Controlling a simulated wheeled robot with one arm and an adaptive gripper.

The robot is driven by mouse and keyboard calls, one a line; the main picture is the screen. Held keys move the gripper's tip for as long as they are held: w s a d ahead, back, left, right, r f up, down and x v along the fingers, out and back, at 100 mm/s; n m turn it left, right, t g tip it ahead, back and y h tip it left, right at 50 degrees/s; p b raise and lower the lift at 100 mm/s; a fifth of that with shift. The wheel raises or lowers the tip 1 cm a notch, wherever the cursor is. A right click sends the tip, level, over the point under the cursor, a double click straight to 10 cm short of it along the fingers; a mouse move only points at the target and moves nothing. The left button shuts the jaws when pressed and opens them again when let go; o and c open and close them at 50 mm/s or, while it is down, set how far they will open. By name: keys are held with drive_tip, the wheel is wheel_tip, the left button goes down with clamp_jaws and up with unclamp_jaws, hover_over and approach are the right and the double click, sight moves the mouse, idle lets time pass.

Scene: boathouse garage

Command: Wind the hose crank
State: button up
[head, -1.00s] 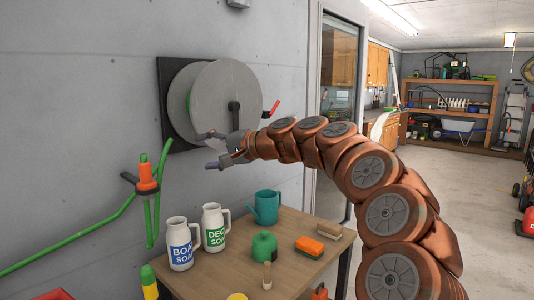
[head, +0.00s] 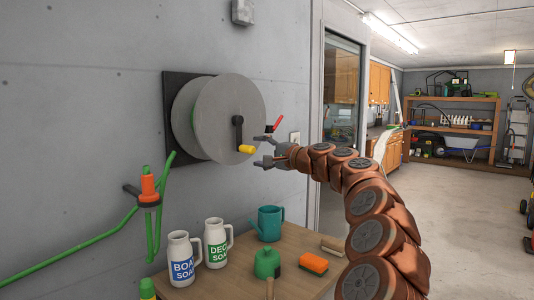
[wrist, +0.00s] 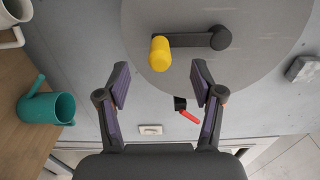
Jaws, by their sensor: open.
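The hose reel (head: 212,110) is a large grey disc on a dark plate fixed to the wall. Its dark crank arm (head: 238,130) hangs down from the hub and ends in a yellow handle (head: 246,149). In the wrist view the yellow handle (wrist: 160,53) stands out beyond the fingertips, slightly left of the midline between them. My gripper (head: 265,151) is open and empty, just right of the handle and apart from it. Both fingers (wrist: 159,86) show in the wrist view with a clear gap between them.
A red lever (head: 274,126) juts from the wall right of the reel. Below is a wooden table (head: 300,236) with two soap jugs, a teal watering can (head: 269,222), a green pot and an orange sponge. A green hose (head: 90,246) runs along the wall at left.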

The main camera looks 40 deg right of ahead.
sight(254, 151)
drive_tip(key=shift+w+a+p, duration=0.2)
drive_tip(key=shift+w+p, duration=0.05)
drive_tip(key=shift+w, duration=1.1)
drive_tip(key=shift+w+a+p, duration=0.15)
drive_tip(key=shift+w+p, duration=0.1)
drive_tip(key=shift+w, duration=1.1)
clamp_jaws()
